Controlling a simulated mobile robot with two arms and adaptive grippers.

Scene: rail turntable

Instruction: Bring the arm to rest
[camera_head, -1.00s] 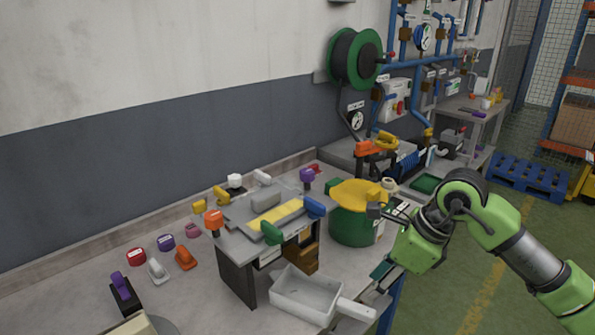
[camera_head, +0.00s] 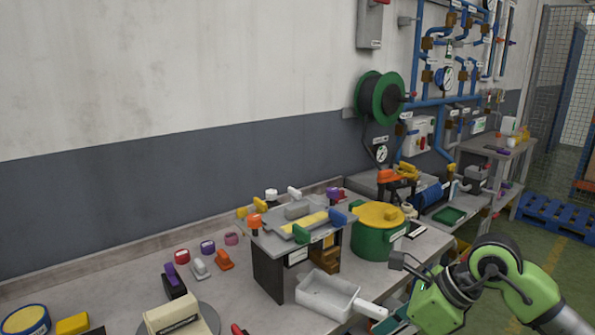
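My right arm comes in from the right edge, a green arm with dark joints. Its dark gripper (camera_head: 402,264) is in front of the green pot with a yellow lid (camera_head: 378,216), over the bench's front edge. The gripper is small and seen at an angle, so I cannot tell whether its fingers are open or shut. I see no object clearly held in it. My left gripper is not in view.
A white tray with a handle (camera_head: 327,296) lies below and left of the gripper. A raised stand (camera_head: 268,268) with coloured handles is behind it. A grey disc with a beige block (camera_head: 174,318) is at bottom left. Floor shows at right.

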